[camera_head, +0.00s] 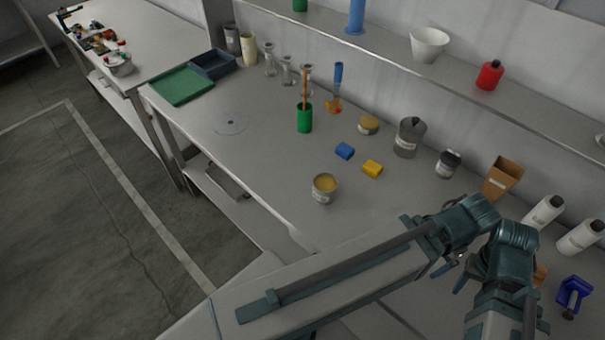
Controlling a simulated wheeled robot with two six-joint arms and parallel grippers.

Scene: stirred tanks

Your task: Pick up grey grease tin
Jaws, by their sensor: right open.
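A grey tin with yellow grease showing in its open top (325,189) stands upright near the front edge of the workbench (270,165). A lower tin with a yellowish top (368,125) stands further back, near the wall. My right gripper (452,272) is at the lower right, partly hidden by its own arm. It is open, well to the right of and nearer than the grey tin, not touching it. My left gripper is not in view.
A blue block (345,151) and a yellow block (372,169) lie behind the grey tin. Bench left of the tin is clear.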

